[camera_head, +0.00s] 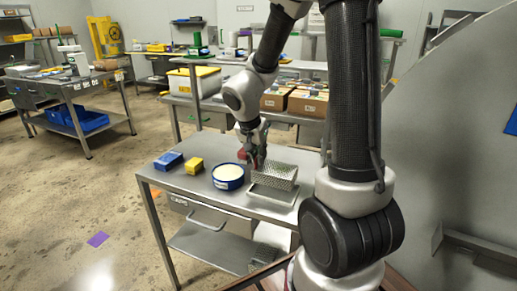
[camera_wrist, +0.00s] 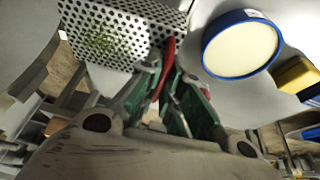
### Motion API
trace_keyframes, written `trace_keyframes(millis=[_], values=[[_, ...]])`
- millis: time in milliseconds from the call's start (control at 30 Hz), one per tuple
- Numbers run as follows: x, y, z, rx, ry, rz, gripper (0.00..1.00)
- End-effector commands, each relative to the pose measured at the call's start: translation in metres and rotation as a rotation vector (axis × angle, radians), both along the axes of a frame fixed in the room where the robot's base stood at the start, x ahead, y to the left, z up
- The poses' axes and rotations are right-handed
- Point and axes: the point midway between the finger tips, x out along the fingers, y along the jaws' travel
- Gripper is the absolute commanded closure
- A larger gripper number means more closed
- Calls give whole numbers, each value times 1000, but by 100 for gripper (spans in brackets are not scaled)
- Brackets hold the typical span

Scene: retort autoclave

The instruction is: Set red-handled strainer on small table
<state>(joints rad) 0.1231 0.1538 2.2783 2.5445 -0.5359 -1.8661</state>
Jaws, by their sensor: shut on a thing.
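The strainer (camera_head: 276,176) is a perforated metal basket, a little tilted, at the right part of the small steel table (camera_head: 215,203). It also shows at the top left of the wrist view (camera_wrist: 110,35), with some green bits at its mesh. Its red handle (camera_wrist: 168,58) runs between my fingers. My gripper (camera_head: 256,161) is shut on this handle, and it shows in the wrist view too (camera_wrist: 172,85). A shallow metal tray (camera_head: 269,196) lies under the strainer. I cannot tell whether the strainer touches the tray.
A blue-rimmed bowl with pale contents (camera_head: 228,175) stands close left of the strainer. A yellow block (camera_head: 194,166) and a blue block (camera_head: 168,161) lie further left. The table's front left is bare. A bench with cardboard boxes (camera_head: 308,104) stands behind.

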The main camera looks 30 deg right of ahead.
Motion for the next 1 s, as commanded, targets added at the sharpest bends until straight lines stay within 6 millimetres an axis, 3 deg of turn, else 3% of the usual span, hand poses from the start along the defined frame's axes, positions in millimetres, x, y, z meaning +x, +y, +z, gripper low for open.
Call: trace_keyframes(millis=[500, 1000], values=[[1, 0, -35, 0, 0, 1, 100], [0, 0, -41, 1, -1, 0, 100]])
